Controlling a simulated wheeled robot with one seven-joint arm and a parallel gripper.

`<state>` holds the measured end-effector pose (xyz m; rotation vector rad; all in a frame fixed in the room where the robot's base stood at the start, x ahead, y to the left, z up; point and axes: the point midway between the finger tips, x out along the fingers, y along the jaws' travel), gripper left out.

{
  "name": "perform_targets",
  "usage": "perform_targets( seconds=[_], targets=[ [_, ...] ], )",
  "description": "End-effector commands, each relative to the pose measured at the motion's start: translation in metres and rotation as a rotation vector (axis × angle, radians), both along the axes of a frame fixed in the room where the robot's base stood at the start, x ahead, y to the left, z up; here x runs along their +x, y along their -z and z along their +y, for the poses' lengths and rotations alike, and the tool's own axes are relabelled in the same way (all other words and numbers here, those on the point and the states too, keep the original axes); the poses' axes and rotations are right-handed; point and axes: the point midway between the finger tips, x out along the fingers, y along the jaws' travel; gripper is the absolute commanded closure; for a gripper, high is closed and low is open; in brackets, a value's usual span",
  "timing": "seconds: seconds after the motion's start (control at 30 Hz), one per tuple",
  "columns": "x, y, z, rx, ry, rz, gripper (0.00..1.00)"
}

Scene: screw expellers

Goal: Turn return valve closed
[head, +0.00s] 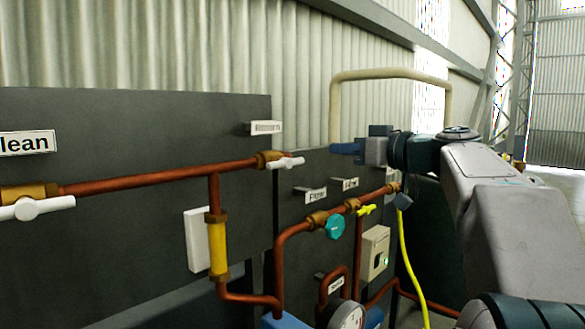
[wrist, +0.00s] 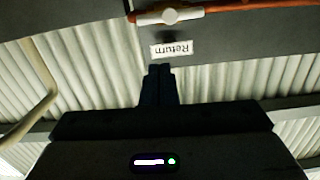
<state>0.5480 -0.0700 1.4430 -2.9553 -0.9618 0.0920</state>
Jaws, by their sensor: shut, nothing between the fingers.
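The return valve has a white lever handle (head: 286,162) on a brass fitting at the right end of the upper copper pipe. In the wrist view, which is upside down, the handle (wrist: 170,16) lies roughly in line with the pipe. The white "Return" label (wrist: 171,50) sits beside it; in the head view this label (head: 265,127) is above the valve, too small to read. My gripper (head: 345,148) is right of the valve, apart from it. Its blue fingers (wrist: 158,72) are shut and empty, pointing toward the label and panel.
Another white-handled valve (head: 30,208) is at the left, near the "lean" sign (head: 27,142). A teal knob (head: 335,226), a yellow valve (head: 366,210) and a gauge (head: 347,316) are lower right. A beige pipe (head: 390,73) arches behind my gripper.

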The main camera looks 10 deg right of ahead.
Motion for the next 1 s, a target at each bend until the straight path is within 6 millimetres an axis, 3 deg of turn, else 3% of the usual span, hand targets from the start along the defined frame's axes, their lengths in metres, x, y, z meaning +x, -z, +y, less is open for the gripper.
perform_targets(
  seconds=[0.1, 0.23, 0.67, 0.8, 1.0],
  targets=[
    [0.003, -0.012, -0.010, -0.001, 0.001, -0.069, 1.00],
    [0.011, -0.018, -0.005, -0.001, -0.001, -0.084, 1.00],
    [0.081, -0.022, 0.047, 0.000, -0.002, -0.079, 1.00],
    [0.087, 0.001, 0.050, 0.000, 0.002, -0.075, 1.00],
    [0.090, 0.019, 0.053, -0.002, 0.002, -0.078, 1.00]
  ],
)
